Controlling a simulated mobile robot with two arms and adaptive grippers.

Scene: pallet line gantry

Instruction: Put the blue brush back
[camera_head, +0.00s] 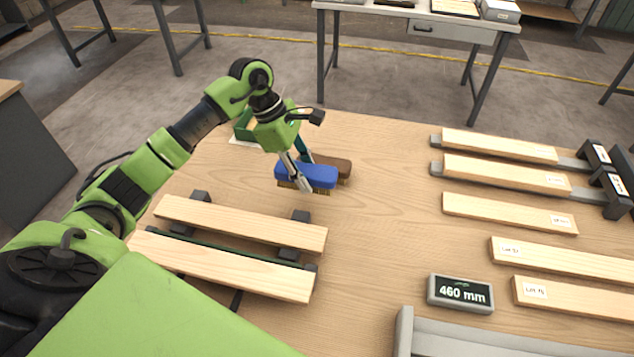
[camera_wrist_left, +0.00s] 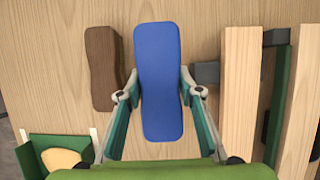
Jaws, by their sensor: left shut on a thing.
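The blue brush (camera_head: 318,176) has a blue back and light bristles below. My left gripper (camera_head: 304,178) is shut on it across its middle, with a finger on either long side. In the left wrist view the blue brush (camera_wrist_left: 158,80) lies lengthwise between the two green-padded fingertips (camera_wrist_left: 158,92). In the head view it is at or just above the wooden table (camera_head: 385,215); I cannot tell whether its bristles touch. A brown brush (camera_head: 341,164) lies beside it, just behind, and shows apart from it in the left wrist view (camera_wrist_left: 102,68). My right gripper is not in view.
A green bin (camera_head: 243,126) stands behind my left gripper. Two planks (camera_head: 232,222) rest on dark supports at the front left. Several labelled planks (camera_head: 508,212) lie at the right, with a 460 mm display (camera_head: 460,293) near the front. The table's middle is clear.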

